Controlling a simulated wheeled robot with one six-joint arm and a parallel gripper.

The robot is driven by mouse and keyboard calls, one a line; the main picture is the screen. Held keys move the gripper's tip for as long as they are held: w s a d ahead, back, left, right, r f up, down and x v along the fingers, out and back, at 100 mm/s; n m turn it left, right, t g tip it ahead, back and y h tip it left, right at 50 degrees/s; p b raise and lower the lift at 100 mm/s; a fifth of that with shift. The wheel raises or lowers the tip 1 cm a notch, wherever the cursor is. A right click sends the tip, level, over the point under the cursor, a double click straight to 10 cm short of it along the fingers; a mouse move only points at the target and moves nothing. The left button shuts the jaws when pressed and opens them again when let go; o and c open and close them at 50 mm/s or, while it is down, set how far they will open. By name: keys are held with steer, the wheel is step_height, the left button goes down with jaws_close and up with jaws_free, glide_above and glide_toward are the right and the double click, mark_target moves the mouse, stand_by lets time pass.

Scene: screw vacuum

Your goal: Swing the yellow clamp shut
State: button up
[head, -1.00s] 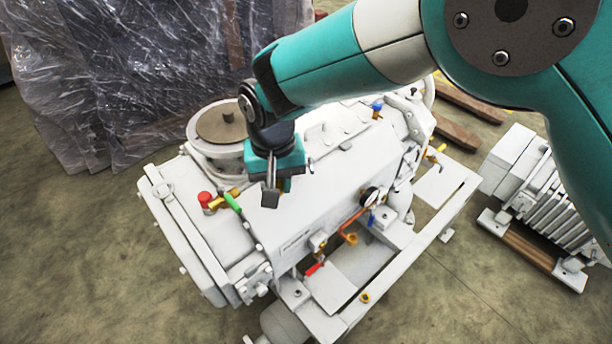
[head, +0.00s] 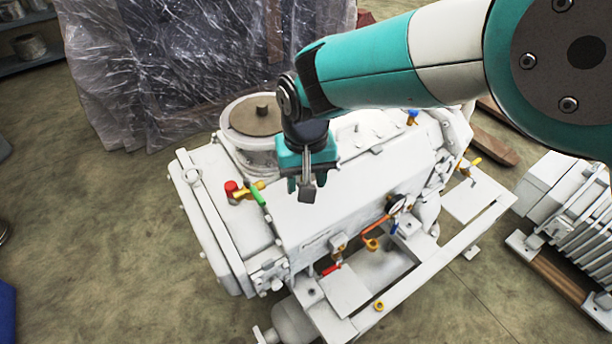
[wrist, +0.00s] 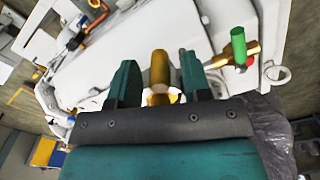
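My gripper (head: 306,180) is above the top of the white vacuum machine, right of the round brown lid. In the wrist view, its two teal fingers (wrist: 159,82) are apart. A yellow-gold cylindrical part (wrist: 159,68) shows between them, with gaps visible on both sides; it looks like the yellow clamp, but I cannot be sure. My gripper hides this part in the head view. Whether the fingers touch it, and how far the clamp is swung, I cannot tell.
The white machine (head: 340,215) carries a brass valve with a green handle (head: 258,197), a red knob (head: 231,188), an orange lever (head: 376,226) and a yellow handle (head: 470,166). A finned motor (head: 572,225) stands right. Plastic-wrapped goods (head: 170,60) stand behind.

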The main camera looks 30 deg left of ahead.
step_height(320, 180, up, 17)
steer(key=b, duration=0.3)
steer(key=shift+r, duration=0.2)
stand_by(0.4)
steer(key=d+r+y, duration=0.2)
steer(key=d+r, duration=0.1)
steer(key=d, duration=1.8)
steer(key=s+d+f+y, duration=0.2)
steer(key=s+d+f, duration=0.3)
steer(key=s+d, duration=0.7)
steer(key=shift+s+m, duration=0.2)
steer(key=shift+m, duration=0.1)
